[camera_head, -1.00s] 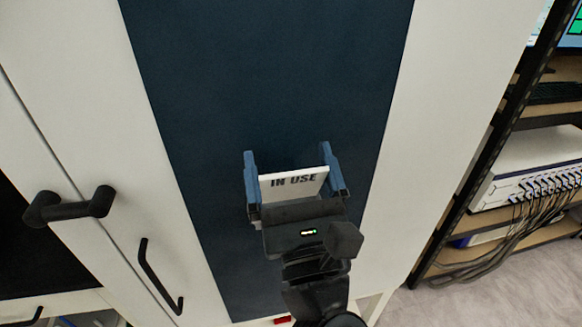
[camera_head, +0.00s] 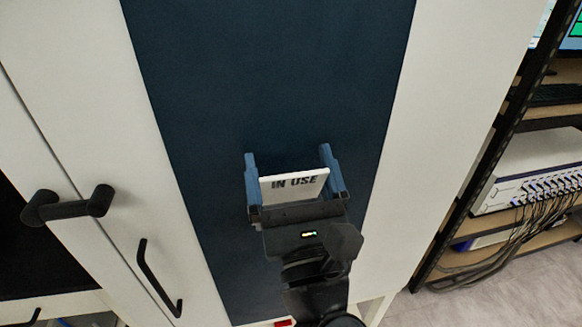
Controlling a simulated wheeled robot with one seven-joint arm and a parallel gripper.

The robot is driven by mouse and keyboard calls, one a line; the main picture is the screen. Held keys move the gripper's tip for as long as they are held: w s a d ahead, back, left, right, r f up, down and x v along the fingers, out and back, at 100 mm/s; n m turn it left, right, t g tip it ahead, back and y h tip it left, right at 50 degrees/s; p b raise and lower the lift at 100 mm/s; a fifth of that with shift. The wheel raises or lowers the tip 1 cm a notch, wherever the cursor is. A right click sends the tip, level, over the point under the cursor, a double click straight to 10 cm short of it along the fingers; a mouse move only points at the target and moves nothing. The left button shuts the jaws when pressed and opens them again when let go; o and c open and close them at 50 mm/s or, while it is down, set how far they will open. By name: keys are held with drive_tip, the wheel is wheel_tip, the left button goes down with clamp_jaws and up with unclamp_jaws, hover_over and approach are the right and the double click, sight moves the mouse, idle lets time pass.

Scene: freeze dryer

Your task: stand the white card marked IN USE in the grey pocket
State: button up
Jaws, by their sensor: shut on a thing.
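The white card (camera_head: 293,185) is in front of the dark blue panel, with the dark letters IN USE showing near its top edge. My gripper (camera_head: 289,160) is shut on the card, one blue finger at its left edge and one at its right. The card's lower part is hidden behind the dark gripper body. I cannot make out the grey pocket; my gripper and arm cover the area below the card. I cannot tell how far the card is from the panel.
The dark blue panel (camera_head: 270,70) runs down a white cabinet front. Black handles (camera_head: 68,206) stick out at the left. A small red item (camera_head: 284,323) shows at the bottom edge. A rack (camera_head: 545,120) with equipment and hanging cables stands at the right.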

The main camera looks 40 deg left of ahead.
sight(289, 199)
drive_tip(key=shift+w+a+f+b, duration=0.15)
drive_tip(key=shift+f+b, duration=0.35)
drive_tip(key=shift+b, duration=0.05)
drive_tip(key=shift+w+a+f+b, duration=0.15)
drive_tip(key=shift+f+b, duration=0.35)
drive_tip(key=shift+w+a+f+b, duration=0.1)
drive_tip(key=shift+f+b, duration=0.5)
drive_tip(key=shift+w+a+f+b, duration=0.1)
drive_tip(key=shift+f+b, duration=0.45)
drive_tip(key=shift+b, duration=0.05)
drive_tip(key=o, duration=0.9)
drive_tip(key=shift+s, duration=0.1)
drive_tip(key=shift+f, duration=0.1)
drive_tip(key=shift+s+d+f, duration=0.15)
drive_tip(key=shift+s+f, duration=0.05)
drive_tip(key=shift+f, duration=0.2)
